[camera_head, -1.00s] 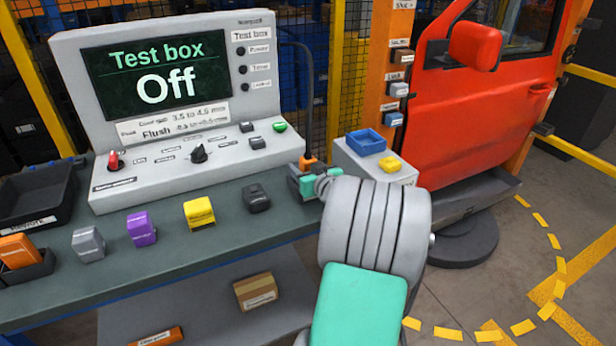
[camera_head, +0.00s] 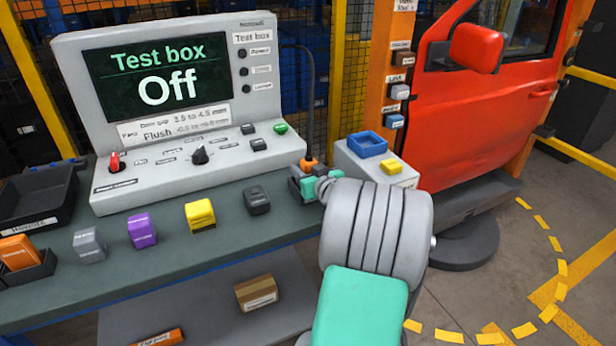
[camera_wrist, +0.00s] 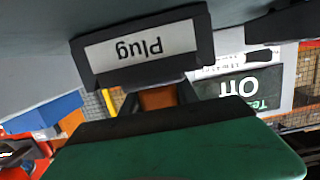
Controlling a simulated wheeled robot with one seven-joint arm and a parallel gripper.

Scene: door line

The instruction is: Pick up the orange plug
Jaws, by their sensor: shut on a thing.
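The orange plug (camera_head: 309,163) shows as a small orange piece at my gripper (camera_head: 306,180), near the bench's right end, beside the test box. In the wrist view the orange plug (camera_wrist: 158,98) is between the dark fingers of my gripper (camera_wrist: 158,106), which is shut on it. A dark holder with a white "Plug" label (camera_wrist: 140,46), upside down in the picture, is close by the plug. I cannot tell whether the plug still touches the holder. My arm hides part of this area in the head view.
The test box (camera_head: 185,152) reads "Off". Grey, purple (camera_head: 141,231), yellow (camera_head: 200,214) and dark (camera_head: 257,200) blocks stand along the bench. An orange block (camera_head: 18,252) sits in a dark tray at left. A blue tray (camera_head: 367,143) and the red door (camera_head: 480,120) are at right.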

